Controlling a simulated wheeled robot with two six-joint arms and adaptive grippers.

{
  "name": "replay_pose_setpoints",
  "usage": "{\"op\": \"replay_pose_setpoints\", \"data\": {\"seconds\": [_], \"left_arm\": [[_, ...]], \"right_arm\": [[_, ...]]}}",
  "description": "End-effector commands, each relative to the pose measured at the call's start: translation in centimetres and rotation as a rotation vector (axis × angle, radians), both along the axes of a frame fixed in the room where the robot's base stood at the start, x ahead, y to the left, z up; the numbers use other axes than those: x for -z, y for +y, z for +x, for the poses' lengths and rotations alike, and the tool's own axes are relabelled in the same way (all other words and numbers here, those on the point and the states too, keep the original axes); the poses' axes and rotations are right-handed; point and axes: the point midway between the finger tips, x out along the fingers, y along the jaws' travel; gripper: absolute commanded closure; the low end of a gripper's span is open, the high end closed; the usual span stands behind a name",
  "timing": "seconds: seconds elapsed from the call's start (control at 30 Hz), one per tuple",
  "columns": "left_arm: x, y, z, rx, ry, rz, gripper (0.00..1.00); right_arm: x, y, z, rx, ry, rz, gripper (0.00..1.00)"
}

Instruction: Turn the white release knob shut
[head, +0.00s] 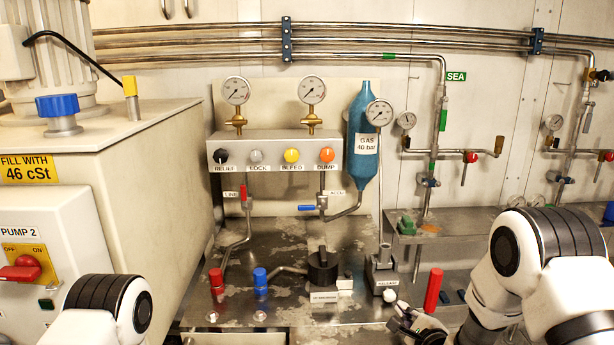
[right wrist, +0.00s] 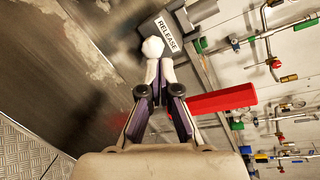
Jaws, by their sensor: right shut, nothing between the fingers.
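The white release knob (head: 390,296) is small and faceted. It sits at the front of a grey block (head: 382,276) with a RELEASE label, at the right end of the metal bench. My right gripper (head: 402,318) is just below and to the right of the knob. In the right wrist view the knob (right wrist: 153,47) shows straight beyond my right fingertips (right wrist: 158,68). The fingers are shut together and hold nothing. Whether the tips touch the knob I cannot tell. My left arm enters at the lower left, but its gripper is out of view.
A red upright handle (head: 433,290) stands close to the right gripper and shows beside the fingers in the right wrist view (right wrist: 222,98). A black knob (head: 322,266) and red (head: 216,280) and blue (head: 260,280) caps stand further left. The bench front between is clear.

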Motion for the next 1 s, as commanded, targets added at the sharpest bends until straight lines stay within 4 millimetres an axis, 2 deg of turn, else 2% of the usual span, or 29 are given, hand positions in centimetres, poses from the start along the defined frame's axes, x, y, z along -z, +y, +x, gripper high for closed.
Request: {"op": "replay_pose_setpoints", "data": {"seconds": [0.3, 0.43, 0.57, 1.0], "left_arm": [[1.4, 0.0, 0.0, 0.0, 0.0, 0.0, 0.57], [1.7, 0.0, 0.0, 0.0, 0.0, 0.0, 0.57], [1.7, 0.0, 0.0, 0.0, -0.001, 0.0, 0.57], [1.8, 0.0, 0.0, 0.0, -0.001, 0.0, 0.57]], "right_arm": [[0.3, 0.2, 4.6, 0.0, -0.005, 0.0, 1.0], [0.2, 0.2, 5.9, 0.001, -0.003, 0.0, 1.0], [0.1, 0.2, 6.5, 0.0, -0.002, 0.0, 1.0], [0.2, 0.2, 6.5, 0.001, -0.002, 0.001, 1.0]]}}
